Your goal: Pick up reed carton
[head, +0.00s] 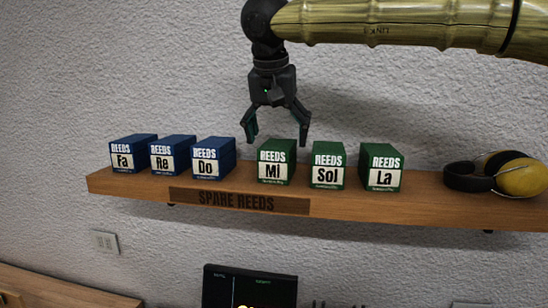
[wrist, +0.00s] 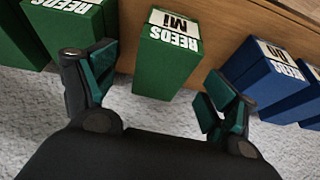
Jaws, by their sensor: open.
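Several reed cartons stand in a row on a wooden wall shelf (head: 335,208). The blue ones are Fa (head: 134,153), Re (head: 173,156) and Do (head: 213,159). The green ones are Mi (head: 277,162), Sol (head: 328,166) and La (head: 381,168). My gripper (head: 276,140) is open and empty, pointing down just above the Mi carton in the head view. In the wrist view, the Mi carton (wrist: 166,65) lies ahead between the two spread fingers, apart from both. Green cartons show at left and blue ones at right there.
Yellow and black earmuffs (head: 497,174) lie at the shelf's right end. A "Spare Reeds" plate (head: 238,201) is on the shelf's front edge. The textured wall (head: 150,70) is close behind. A dark screen (head: 249,288) stands below.

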